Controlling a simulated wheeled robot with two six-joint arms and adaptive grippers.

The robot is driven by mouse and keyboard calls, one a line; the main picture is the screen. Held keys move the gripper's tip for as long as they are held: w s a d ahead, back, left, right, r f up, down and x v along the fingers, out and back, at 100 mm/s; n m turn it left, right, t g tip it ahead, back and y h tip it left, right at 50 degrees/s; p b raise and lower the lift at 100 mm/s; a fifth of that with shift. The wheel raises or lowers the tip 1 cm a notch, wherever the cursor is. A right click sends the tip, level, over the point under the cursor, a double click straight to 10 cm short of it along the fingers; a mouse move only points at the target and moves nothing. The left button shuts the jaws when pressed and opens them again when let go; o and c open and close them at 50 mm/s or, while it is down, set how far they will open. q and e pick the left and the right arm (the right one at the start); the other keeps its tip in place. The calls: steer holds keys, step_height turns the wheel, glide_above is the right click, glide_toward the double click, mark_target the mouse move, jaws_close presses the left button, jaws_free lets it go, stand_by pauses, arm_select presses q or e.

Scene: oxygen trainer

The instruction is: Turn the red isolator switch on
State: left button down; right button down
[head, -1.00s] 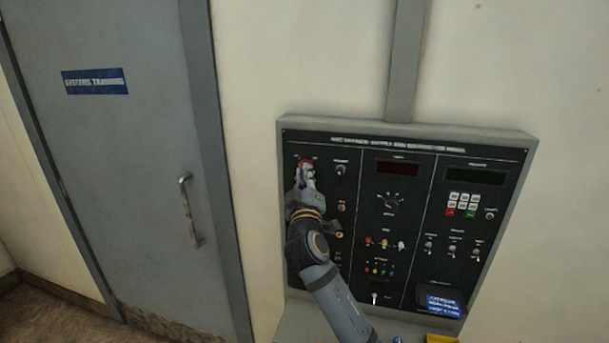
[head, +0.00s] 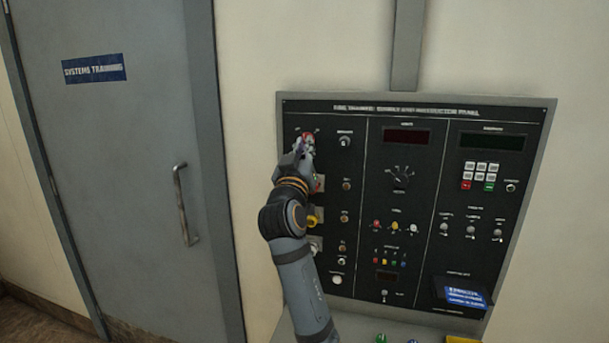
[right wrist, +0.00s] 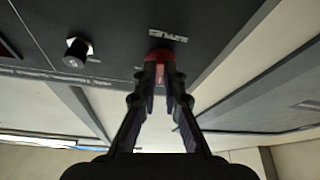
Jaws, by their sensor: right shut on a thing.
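The red isolator switch (head: 309,137) is at the upper left of the black control panel, mostly hidden behind my right gripper (head: 301,149) in the head view. In the right wrist view the red switch (right wrist: 160,57) shows between the fingertips of my right gripper (right wrist: 160,78). The fingers are shut on it. Its exact turn angle is hard to read. My left gripper is not in view.
The black panel (head: 345,240) carries several knobs, lamps and keys to the right of my right arm. A blue-labelled box (head: 462,296) sits at its lower right. A grey door (head: 110,170) with a handle (head: 183,205) is at the left.

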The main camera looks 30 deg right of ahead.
steer(key=m+g+h+b, duration=0.1)
steer(key=m+g+b, duration=0.1)
steer(key=m, duration=0.3)
steer(key=m+g+h+b, duration=0.1)
steer(key=m+g+b, duration=0.2)
steer(key=m+b, duration=0.2)
steer(key=m+g+h+b, duration=0.1)
steer(key=m+g+b, duration=0.1)
steer(key=m+b, duration=0.2)
steer(key=shift+w+a+m+g+h, duration=0.15)
steer(key=shift+w+m+h, duration=0.05)
steer(key=shift+m, duration=0.4)
steer(key=shift+w+a+m+g+h, duration=0.15)
steer(key=shift+w+m+h, duration=0.05)
steer(key=shift+m, duration=0.4)
steer(key=c, duration=1.4)
jaws_free()
steer(key=shift+w, duration=0.1)
steer(key=shift+c, duration=0.2)
